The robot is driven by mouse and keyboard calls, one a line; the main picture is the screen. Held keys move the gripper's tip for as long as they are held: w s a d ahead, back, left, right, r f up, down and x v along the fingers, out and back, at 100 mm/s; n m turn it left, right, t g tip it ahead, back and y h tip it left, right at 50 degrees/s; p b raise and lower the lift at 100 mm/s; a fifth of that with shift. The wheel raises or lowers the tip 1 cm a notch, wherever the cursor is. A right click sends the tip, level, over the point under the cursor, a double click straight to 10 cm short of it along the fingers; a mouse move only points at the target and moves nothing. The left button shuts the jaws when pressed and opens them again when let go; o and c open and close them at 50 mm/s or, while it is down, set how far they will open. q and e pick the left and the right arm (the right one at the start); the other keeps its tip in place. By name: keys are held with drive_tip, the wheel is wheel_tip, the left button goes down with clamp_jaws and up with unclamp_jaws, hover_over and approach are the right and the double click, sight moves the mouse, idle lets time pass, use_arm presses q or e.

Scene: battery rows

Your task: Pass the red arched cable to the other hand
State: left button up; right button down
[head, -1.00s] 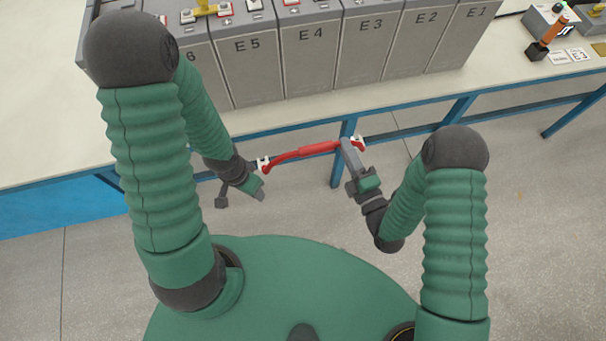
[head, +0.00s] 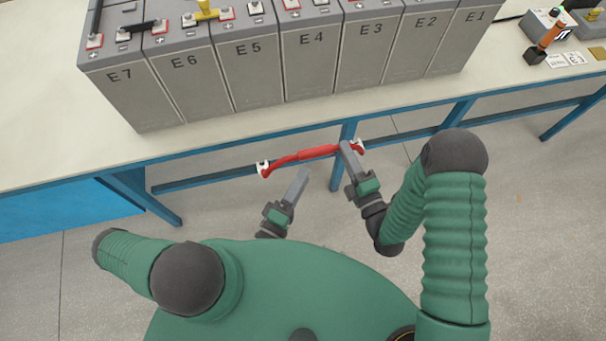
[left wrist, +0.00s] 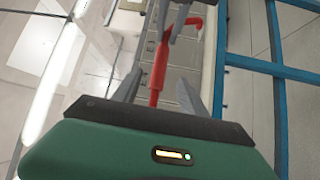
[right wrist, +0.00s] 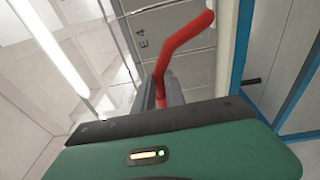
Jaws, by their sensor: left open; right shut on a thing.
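In the left wrist view the cable (left wrist: 162,65) shows beyond and between the open fingers. In the right wrist view the cable (right wrist: 180,42) rises from between the fingers, which partly hide its held end.
A row of grey batteries (head: 311,62) stands on the bench (head: 60,140), above the cable in the head view. Blue bench legs and rails (head: 205,180) run below the edge. A device with an orange handle (head: 549,37) stands at the far right. Floor between me and the bench is clear.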

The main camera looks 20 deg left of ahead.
sight(318, 149)
use_arm(q)
drive_tip(key=w+d, duration=0.1)
drive_tip(key=w, duration=1.1)
drive_tip(key=shift+d+r, duration=0.25)
drive_tip(key=shift+r, duration=0.2)
drive_tip(key=shift+c, duration=0.4)
clamp_jaws()
use_arm(e)
drive_tip(key=shift+w, duration=0.1)
drive_tip(key=c, duration=1.3)
unclamp_jaws()
